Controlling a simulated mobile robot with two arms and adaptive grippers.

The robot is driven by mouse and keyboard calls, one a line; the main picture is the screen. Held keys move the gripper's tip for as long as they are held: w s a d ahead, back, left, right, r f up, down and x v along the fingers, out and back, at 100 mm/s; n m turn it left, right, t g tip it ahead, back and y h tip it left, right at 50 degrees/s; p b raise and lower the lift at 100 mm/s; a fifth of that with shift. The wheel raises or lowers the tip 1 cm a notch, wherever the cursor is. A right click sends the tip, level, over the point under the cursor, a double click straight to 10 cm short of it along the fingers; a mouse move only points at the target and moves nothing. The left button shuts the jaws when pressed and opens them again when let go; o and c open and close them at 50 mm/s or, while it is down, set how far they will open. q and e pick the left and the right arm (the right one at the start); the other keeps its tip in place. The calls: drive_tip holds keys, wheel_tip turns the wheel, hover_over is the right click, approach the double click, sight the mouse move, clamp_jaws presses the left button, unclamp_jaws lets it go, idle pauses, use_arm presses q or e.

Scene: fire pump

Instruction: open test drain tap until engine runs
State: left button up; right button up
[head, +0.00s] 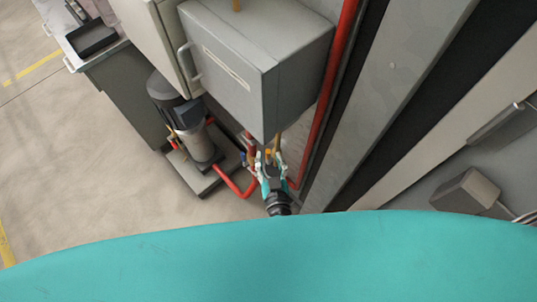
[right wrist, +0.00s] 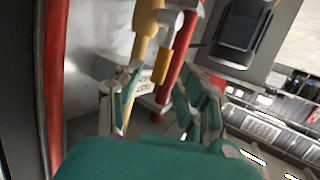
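My right gripper (head: 271,160) is low beside the pump pipework, under the corner of a grey box. In the right wrist view the right gripper (right wrist: 160,76) has its teal fingers spread apart. Between and beyond them are a yellow pipe or valve part (right wrist: 148,28), a small yellow piece (right wrist: 161,66), a red pipe (right wrist: 180,55) and a white label (right wrist: 146,82) with unreadable print. I cannot tell which yellow part is the test drain tap, or whether a finger touches anything. My left gripper is not in view.
The grey box (head: 235,78) hangs just above the gripper. A dark-topped pump (head: 197,140) stands on a base plate to the left. A red riser pipe (head: 332,75) and a grey column (head: 400,75) are close on the right. The floor (head: 80,170) at left is clear.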

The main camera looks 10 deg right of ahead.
drive_tip(key=v, duration=0.6)
idle(0.5)
drive_tip(key=s+d+f+n+g+y, duration=0.1)
drive_tip(key=s+f+g, duration=0.3)
drive_tip(key=f, duration=0.6)
drive_tip(key=s+d+f+n+g+y, duration=0.15)
drive_tip(key=s+f, duration=0.35)
drive_tip(key=f, duration=0.5)
drive_tip(key=s+d+f+g+h, duration=0.1)
drive_tip(key=s+d+f+g, duration=0.3)
drive_tip(key=s+d+f, duration=0.2)
drive_tip(key=s+d+f+g+h, duration=0.2)
drive_tip(key=s+d+f+g, duration=0.3)
drive_tip(key=s+d, duration=0.5)
drive_tip(key=s+f, duration=0.2)
drive_tip(key=s, duration=0.1)
drive_tip(key=shift+s+f+m, duration=0.25)
drive_tip(key=shift+f+m, duration=0.05)
drive_tip(key=shift+m, duration=0.05)
drive_tip(key=shift+w, duration=0.1)
